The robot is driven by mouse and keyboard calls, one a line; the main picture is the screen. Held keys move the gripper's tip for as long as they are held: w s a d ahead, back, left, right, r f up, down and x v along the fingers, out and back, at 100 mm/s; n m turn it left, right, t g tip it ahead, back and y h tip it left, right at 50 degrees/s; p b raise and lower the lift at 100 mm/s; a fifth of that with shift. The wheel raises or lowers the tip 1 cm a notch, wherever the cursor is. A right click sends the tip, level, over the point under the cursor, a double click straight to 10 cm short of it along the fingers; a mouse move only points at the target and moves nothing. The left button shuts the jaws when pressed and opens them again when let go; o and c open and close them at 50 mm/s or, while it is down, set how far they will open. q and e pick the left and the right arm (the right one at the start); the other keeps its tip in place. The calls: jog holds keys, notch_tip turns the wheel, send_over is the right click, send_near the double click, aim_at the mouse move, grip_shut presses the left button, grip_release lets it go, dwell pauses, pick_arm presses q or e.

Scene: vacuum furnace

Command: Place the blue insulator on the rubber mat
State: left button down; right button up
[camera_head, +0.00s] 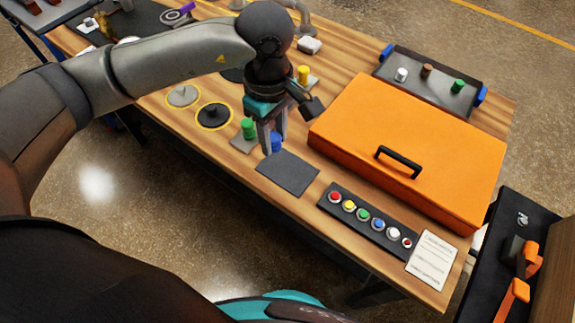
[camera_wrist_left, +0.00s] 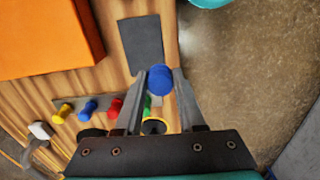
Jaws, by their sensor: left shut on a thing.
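The blue insulator (camera_head: 277,142) is a short blue cylinder between the fingertips of my left gripper (camera_head: 270,146). In the left wrist view the insulator (camera_wrist_left: 160,79) shows its round end, with the fingers of my left gripper (camera_wrist_left: 158,88) pressed on either side. The rubber mat (camera_head: 288,173) is a dark grey, bare square on the wooden table. The insulator appears beside the mat's far-left edge in the head view; its height above the table is hard to tell. The mat (camera_wrist_left: 142,44) also shows in the left wrist view. My right gripper is not in view.
A green insulator (camera_head: 248,128) stands close to my left gripper. A large orange case (camera_head: 415,145) lies to the right of the mat. A button panel (camera_head: 368,220) sits at the mat's lower right. A tray (camera_head: 430,88) with small cylinders stands at the back right.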

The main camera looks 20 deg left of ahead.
pick_arm(q)
jog(key=w+d+r+n+p, duration=0.1)
jog(key=w+d+r+n, duration=0.15)
jog(key=r+n, duration=0.55)
jog(key=n+b, duration=0.1)
send_over(287, 170)
notch_tip(287, 170, down, 17)
jog(key=shift+r, duration=0.1)
jog(key=shift+f+b, duration=0.5)
jog(key=shift+f, duration=1.6)
jog(key=shift+f, duration=0.1)
jog(key=c, duration=1)
grip_release()
jog(key=shift+f, duration=0.15)
jog(key=o, duration=0.5)
